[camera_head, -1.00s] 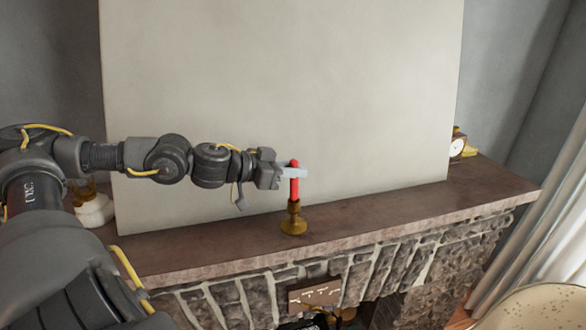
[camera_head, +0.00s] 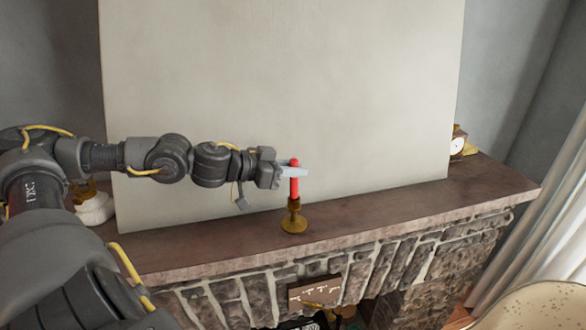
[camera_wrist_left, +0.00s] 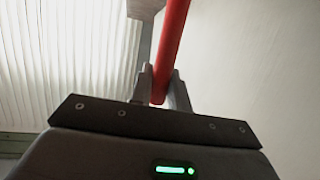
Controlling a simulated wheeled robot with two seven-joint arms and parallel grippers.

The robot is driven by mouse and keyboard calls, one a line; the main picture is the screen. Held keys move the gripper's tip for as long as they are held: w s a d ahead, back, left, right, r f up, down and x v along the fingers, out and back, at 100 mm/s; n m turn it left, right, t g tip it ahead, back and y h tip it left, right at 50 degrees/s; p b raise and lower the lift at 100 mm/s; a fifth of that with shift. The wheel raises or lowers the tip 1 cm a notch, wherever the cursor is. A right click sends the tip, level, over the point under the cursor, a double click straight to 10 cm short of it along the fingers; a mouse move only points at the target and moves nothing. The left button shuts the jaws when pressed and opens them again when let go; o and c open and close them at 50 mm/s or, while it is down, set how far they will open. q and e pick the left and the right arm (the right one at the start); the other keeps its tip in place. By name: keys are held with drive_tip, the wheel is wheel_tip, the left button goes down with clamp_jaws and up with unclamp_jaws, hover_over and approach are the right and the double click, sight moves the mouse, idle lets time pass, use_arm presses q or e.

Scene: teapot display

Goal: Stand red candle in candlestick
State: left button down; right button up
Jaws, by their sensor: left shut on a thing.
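The red candle (camera_head: 294,187) stands upright over the brass candlestick (camera_head: 294,219) on the mantel. Its lower end meets the top of the candlestick in the head view; I cannot tell how deep it sits in the socket. My left gripper (camera_head: 296,171) reaches in from the left and is shut on the upper part of the candle. In the left wrist view the candle (camera_wrist_left: 170,50) runs between the two fingers (camera_wrist_left: 160,84); the candlestick does not show there. My right gripper is not in view.
The brown mantel shelf (camera_head: 400,207) is clear on both sides of the candlestick. A large pale panel (camera_head: 280,90) stands close behind. A small clock (camera_head: 458,146) is at the right end, and a white object (camera_head: 95,208) at the left.

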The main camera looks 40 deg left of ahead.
use_arm(q)
drive_tip(key=shift+f, duration=0.2)
drive_tip(key=shift+f, duration=0.35)
drive_tip(key=shift+f+b, duration=0.25)
drive_tip(key=shift+b, duration=0.05)
idle(0.3)
drive_tip(key=shift+f, duration=0.3)
drive_tip(key=shift+f, duration=0.1)
drive_tip(key=c, duration=1.3)
unclamp_jaws()
drive_tip(key=shift+o, duration=0.2)
drive_tip(key=shift+s, duration=0.1)
